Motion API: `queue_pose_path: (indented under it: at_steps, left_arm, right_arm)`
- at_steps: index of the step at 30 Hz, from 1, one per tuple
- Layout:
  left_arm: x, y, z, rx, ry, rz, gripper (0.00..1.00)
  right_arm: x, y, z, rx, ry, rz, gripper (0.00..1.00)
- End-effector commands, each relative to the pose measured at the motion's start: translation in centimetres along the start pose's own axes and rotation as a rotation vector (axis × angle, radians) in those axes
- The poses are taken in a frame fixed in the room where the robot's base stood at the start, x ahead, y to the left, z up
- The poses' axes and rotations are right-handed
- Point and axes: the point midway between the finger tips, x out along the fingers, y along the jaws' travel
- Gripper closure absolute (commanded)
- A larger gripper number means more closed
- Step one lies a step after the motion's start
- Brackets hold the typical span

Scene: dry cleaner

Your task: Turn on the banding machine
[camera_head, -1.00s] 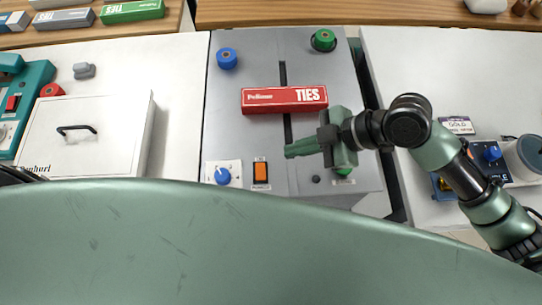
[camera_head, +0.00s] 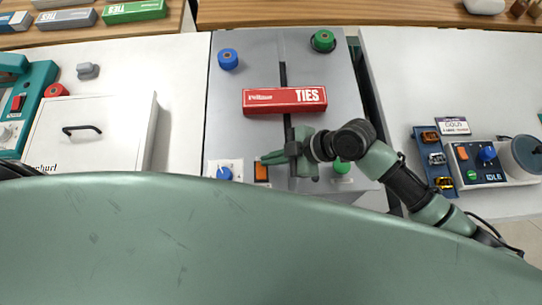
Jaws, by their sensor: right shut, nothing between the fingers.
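A grey machine (camera_head: 230,115) with a dark slot down its middle stands in the centre; it looks like the banding machine, though I see no name on it. On its front edge are an orange rocker switch (camera_head: 261,173), a blue knob (camera_head: 224,173) on a white plate, partly hidden by my body, and a green button (camera_head: 341,167). My right gripper (camera_head: 267,158) is shut and empty, with its fingertips pointing left just above the orange switch in the picture. I cannot tell whether they touch it. My left gripper is not in view.
A red TIES box (camera_head: 284,100) lies across the slot. Blue (camera_head: 228,59) and green (camera_head: 323,41) rolls sit at the back. At right are a blue tray (camera_head: 421,150) and a device with an orange switch (camera_head: 457,153). At left are a white lidded box (camera_head: 110,130) and a teal machine (camera_head: 40,80).

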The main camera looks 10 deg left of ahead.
Motion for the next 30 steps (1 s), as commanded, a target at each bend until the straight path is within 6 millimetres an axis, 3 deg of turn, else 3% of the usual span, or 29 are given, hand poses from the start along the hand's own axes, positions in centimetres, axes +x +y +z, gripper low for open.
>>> queue_pose_path:
  at_steps: [6, 30]
  left_arm:
    - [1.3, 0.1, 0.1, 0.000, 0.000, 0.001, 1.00]
    - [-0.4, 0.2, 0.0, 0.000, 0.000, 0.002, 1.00]
  right_arm:
    - [0.9, 0.4, 1.0, 0.065, -0.002, -0.064, 1.00]
    - [0.0, -1.2, 0.0, 0.060, 0.000, -0.060, 1.00]
